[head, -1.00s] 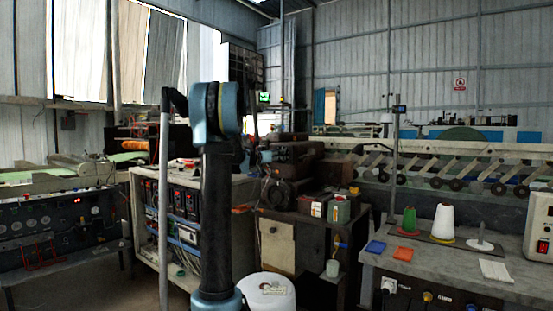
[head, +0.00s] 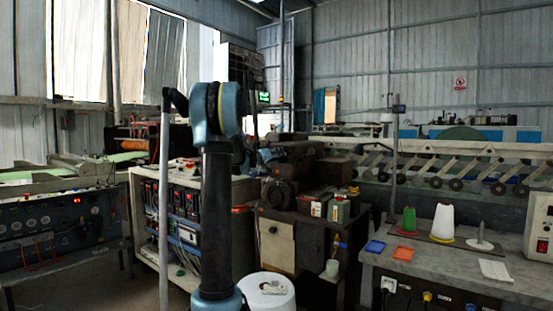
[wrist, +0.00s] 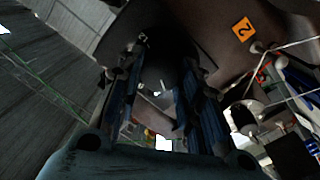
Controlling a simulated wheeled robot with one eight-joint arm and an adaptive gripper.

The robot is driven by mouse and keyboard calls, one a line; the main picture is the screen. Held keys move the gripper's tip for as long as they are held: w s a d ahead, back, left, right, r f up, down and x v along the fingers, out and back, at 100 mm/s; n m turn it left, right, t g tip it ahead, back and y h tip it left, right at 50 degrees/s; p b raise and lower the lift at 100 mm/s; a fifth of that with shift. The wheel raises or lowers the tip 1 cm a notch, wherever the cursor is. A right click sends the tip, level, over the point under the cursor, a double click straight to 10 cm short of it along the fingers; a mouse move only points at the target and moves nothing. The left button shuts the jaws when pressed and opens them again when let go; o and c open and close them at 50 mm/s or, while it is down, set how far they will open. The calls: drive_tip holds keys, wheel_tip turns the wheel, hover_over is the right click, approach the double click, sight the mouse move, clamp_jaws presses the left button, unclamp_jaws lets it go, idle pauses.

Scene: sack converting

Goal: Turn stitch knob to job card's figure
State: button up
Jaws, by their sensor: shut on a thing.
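In the wrist view, my gripper (wrist: 160,100) has its two dark blue-grey fingers on either side of a dark round knob (wrist: 158,75). It is shut on this knob, which sits on the brown machine body (wrist: 205,50). In the head view, the dark brown machine (head: 290,160) stands behind my arm, which hides the knob and fingers. I cannot make out the job card.
A cabinet of electrical gear (head: 180,215) stands to the left of the machine. A grey bench (head: 440,270) with a green cone (head: 409,220) and a white cone (head: 443,222) is at right. Thin threads cross near my gripper.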

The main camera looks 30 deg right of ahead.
drive_tip(key=shift+w+a+n, duration=0.15)
drive_tip(key=shift+w+n, duration=0.1)
drive_tip(key=shift+n, duration=0.45)
drive_tip(key=o, duration=1.1)
drive_tip(key=shift+w+f, duration=0.1)
drive_tip(key=shift+c, duration=0.2)
drive_tip(key=v, duration=1.2)
